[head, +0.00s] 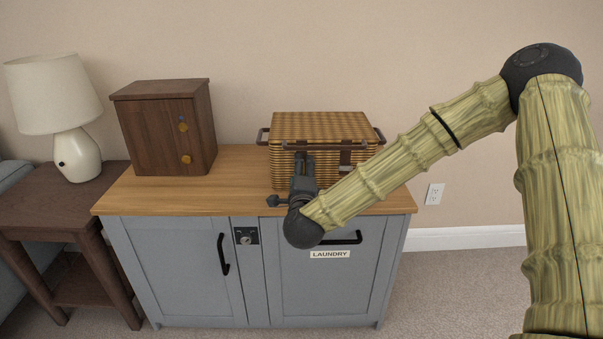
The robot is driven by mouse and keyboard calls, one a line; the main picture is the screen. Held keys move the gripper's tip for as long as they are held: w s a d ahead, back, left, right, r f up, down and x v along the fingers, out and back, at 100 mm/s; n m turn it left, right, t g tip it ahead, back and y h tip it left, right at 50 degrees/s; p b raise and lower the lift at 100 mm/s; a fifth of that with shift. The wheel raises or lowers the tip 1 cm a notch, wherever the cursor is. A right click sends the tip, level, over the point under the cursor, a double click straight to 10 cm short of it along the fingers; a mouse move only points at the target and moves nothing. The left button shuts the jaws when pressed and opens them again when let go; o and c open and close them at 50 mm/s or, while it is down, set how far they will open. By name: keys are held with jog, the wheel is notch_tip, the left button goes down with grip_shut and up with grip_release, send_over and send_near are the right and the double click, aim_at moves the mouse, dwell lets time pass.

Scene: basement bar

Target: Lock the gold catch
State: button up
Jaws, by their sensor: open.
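A small dark brown wooden cabinet (160,130) stands on the left part of the wooden counter. Its front bears two gold fittings: an upper one (183,127) near the door's top edge and a lower one (186,159). They are too small to tell which is the catch or how it is set. My gripper (304,160) is open at the front of the wicker basket (320,129), well to the right of the cabinet. It hides part of the basket's front; I cannot tell whether it touches the basket.
The counter (235,180) is clear between cabinet and basket. Its grey base has dark handles, a metal lock plate (246,236) and a LAUNDRY label (330,254). A cream lamp (62,110) stands on a dark side table (85,193) at left. The basket has dark side handles.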

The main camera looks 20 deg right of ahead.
jog(key=v, duration=1.2)
jog(key=s+a+f+n+g+y, duration=0.2)
jog(key=s+f+n+g, duration=0.15)
jog(key=f, duration=0.65)
jog(key=s+a+f+n+g+y, duration=0.15)
jog(key=s+f+n, duration=0.3)
jog(key=f, duration=0.55)
jog(key=s+a+f+n+g+y, duration=0.25)
jog(key=s+f+n, duration=0.2)
jog(key=f, duration=0.55)
jog(key=s+d+f+n+g, duration=0.3)
jog(key=s+f, duration=0.2)
jog(key=s, duration=0.3)
jog(key=s+d+f+n+g, duration=0.3)
jog(key=s+f, duration=0.2)
jog(key=s, duration=0.3)
jog(key=s+d+f+n+g+h+p, duration=0.1)
jog(key=s+d+f+n+g, duration=0.2)
jog(key=s+f, duration=0.3)
jog(key=s+n+g, duration=0.1)
jog(key=s, duration=0.1)
jog(key=shift+s+d, duration=0.15)
jog(key=shift+s, duration=0.15)
notch_tip(320, 180, up, 32)
jog(key=p, duration=3.2)
jog(key=shift+w+r, duration=0.15)
jog(key=shift+c, duration=0.2)
